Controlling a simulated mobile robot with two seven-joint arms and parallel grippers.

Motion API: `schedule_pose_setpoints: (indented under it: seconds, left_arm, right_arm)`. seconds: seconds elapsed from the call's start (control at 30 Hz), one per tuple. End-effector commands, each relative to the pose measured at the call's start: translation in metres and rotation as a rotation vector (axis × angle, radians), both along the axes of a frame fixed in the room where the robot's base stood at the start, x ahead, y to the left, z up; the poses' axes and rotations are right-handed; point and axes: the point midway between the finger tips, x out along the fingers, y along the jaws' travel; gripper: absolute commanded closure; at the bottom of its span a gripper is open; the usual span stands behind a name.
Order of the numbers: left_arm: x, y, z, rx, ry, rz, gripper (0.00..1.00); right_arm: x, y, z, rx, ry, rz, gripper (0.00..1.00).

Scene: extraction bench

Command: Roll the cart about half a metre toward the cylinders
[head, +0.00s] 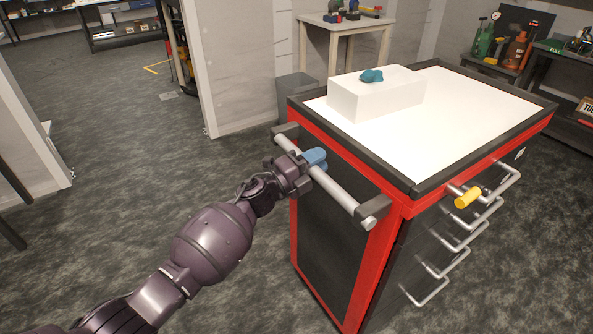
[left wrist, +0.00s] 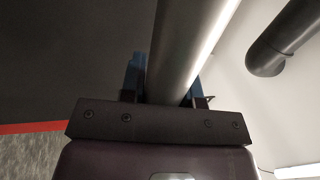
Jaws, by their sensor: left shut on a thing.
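The red and black cart (head: 375,230) with a white top stands at the middle right of the head view. A pale bar handle (head: 340,188) runs along its near left end. My left gripper (head: 311,163) is shut on this bar, near its middle. In the left wrist view the bar (left wrist: 190,45) passes between the fingers of my left gripper (left wrist: 165,80). The cylinders, a green one (head: 486,42) and an orange one (head: 515,50), stand at the back right, beyond the cart. My right gripper is not in view.
A white box (head: 372,98) with a teal item (head: 371,76) on it sits on the cart top. A yellow item (head: 467,198) is at a drawer handle. A grey bin (head: 297,87) and small table (head: 346,27) stand behind the cart. Bare floor lies left.

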Motion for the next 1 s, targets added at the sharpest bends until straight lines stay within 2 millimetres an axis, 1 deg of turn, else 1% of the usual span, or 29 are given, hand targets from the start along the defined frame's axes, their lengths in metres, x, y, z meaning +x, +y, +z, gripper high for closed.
schedule_pose_setpoints:
  seconds: [0.03, 0.13, 0.3, 0.4, 0.63, 1.0]
  left_arm:
    - [0.004, -0.010, -0.007, -0.001, 0.008, -0.005, 1.00]
    - [0.012, -0.023, -0.007, -0.001, 0.008, -0.004, 1.00]
    - [0.023, -0.041, -0.006, -0.001, 0.007, -0.003, 1.00]
    - [0.028, -0.048, -0.005, 0.000, 0.006, -0.003, 1.00]
    - [0.034, -0.056, -0.004, 0.001, 0.004, -0.002, 1.00]
    - [0.035, -0.057, -0.002, 0.001, 0.002, 0.000, 1.00]
  right_arm:
    - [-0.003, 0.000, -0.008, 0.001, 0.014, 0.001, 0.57]
    - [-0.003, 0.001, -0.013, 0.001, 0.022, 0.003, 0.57]
    - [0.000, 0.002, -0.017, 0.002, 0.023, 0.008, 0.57]
    - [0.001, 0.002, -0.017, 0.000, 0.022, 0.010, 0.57]
    - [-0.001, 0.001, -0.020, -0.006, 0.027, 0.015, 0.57]
    - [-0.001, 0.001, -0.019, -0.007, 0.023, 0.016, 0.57]
